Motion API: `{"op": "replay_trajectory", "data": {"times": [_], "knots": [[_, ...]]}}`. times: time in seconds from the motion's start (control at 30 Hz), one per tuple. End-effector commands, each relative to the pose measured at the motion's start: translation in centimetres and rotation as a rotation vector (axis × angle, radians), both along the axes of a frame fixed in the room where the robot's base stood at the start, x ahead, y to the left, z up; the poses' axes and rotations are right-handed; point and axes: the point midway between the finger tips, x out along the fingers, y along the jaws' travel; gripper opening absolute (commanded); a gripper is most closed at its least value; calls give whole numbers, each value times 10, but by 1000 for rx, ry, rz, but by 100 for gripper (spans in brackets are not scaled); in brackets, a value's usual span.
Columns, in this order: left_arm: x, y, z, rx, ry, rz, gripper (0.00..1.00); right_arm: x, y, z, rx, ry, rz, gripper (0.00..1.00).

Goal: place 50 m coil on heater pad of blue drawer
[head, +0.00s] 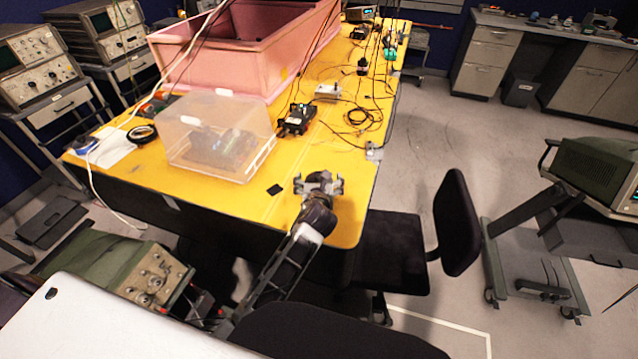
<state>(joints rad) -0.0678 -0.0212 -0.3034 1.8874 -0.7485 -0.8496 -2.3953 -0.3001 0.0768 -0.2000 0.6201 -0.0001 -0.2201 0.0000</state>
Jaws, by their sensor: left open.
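My left gripper (319,183) is over the near right part of the yellow table, with its fingers apart and nothing visible between them. My right gripper is not in view. A dark ring with a pale centre (142,133), perhaps a coil or tape roll, lies on the table's left end, well away from the left gripper. A loop of thin dark cable (361,117) lies farther back on the table. I cannot tell whether either is the 50 m coil. I cannot make out a blue drawer or a heater pad.
A clear plastic box (218,150) with something dark inside stands left of my left gripper. A pink foam enclosure (245,50) fills the table's back left. Small electronics (296,119) and wires lie along the yellow table (330,215). A black chair (458,222) stands against its right side.

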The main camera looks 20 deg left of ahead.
Motion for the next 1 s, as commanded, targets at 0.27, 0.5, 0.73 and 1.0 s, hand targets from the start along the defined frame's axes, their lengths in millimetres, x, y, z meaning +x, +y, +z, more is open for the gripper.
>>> {"op": "replay_trajectory", "data": {"times": [0.27,0.5,0.73,1.0], "knots": [[4,1,-1,-1,-1,-1,100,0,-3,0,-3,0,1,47],[4,1,-1,-1,-1,-1,100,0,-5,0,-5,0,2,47],[4,1,-1,-1,-1,-1,78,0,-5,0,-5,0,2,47],[4,1,-1,-1,-2,-1,43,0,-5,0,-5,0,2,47]]}}
